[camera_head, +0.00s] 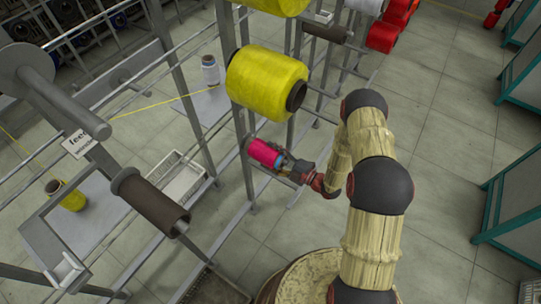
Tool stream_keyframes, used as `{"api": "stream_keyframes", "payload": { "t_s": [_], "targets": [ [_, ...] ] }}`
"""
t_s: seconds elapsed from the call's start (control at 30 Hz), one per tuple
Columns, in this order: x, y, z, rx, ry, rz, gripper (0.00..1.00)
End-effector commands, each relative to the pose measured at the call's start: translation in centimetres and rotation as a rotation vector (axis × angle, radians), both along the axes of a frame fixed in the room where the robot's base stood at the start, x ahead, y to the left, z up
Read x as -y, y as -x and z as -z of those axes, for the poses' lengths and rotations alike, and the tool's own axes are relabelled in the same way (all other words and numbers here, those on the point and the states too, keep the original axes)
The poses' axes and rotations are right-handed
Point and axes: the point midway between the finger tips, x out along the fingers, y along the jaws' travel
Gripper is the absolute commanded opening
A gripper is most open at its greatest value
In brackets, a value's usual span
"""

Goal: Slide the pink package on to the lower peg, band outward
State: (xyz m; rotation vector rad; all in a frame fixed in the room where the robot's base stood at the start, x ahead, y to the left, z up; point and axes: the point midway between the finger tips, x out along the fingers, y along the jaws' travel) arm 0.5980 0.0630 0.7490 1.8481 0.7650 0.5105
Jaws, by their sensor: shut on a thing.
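The pink package (263,152) is near the middle of the view, beside a grey upright of the metal frame and below a large yellow package. A blue strip (279,161) shows at its right end, on the side toward my gripper. My gripper (285,165) is shut on this right end. The package's left end is close to the upright; I cannot tell whether it touches or is around a peg. The lower peg is not clearly visible behind the package.
The large yellow package (262,82) sits on the frame just above. A brown tube (150,200) on an arm is at the lower left, near a white tray (178,182). A round drum top (305,275) is at the bottom. Open floor lies at the right.

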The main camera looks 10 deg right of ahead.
Motion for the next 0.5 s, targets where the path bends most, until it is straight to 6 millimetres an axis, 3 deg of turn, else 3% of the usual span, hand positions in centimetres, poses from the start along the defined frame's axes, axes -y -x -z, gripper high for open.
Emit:
{"api": "stream_keyframes", "payload": {
  "t_s": [0.07, 0.1, 0.5],
  "targets": [
    [0.01, -0.02, -0.05, 0.001, 0.000, 0.000, 0.32],
    [0.01, -0.02, -0.05, 0.001, -0.001, 0.000, 0.66],
    [0.00, 0.00, -0.01, 0.000, 0.000, 0.000, 0.86]
  ]
}}
